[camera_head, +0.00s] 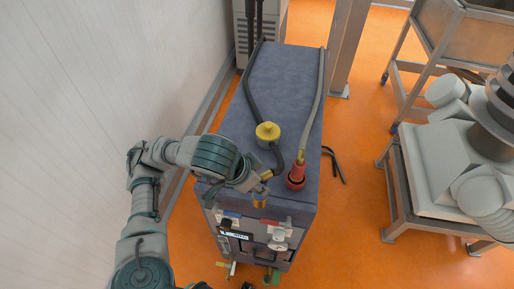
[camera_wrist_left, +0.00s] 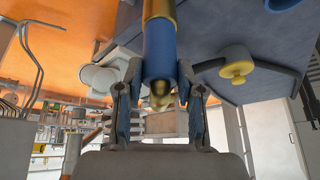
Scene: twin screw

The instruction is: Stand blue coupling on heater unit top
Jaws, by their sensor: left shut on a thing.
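The heater unit is a tall box with a blue-grey top (camera_head: 285,85). My left gripper (camera_head: 258,187) is over the front edge of that top, shut on the blue coupling. In the left wrist view the blue coupling (camera_wrist_left: 158,48) is a blue cylinder with brass parts, between the two fingers (camera_wrist_left: 158,78). In the head view the gripper mostly hides it; brass shows at its ends. A dark hose (camera_head: 250,95) runs along the top towards the gripper. Whether the coupling touches the top I cannot tell. My right gripper is not in view.
A red coupling (camera_head: 296,178) on a grey hose (camera_head: 318,95) stands at the top's front right. A yellow knob (camera_head: 268,131) sits mid-top, also in the left wrist view (camera_wrist_left: 237,68). A wall is left; a cart with grey machinery (camera_head: 440,165) is right.

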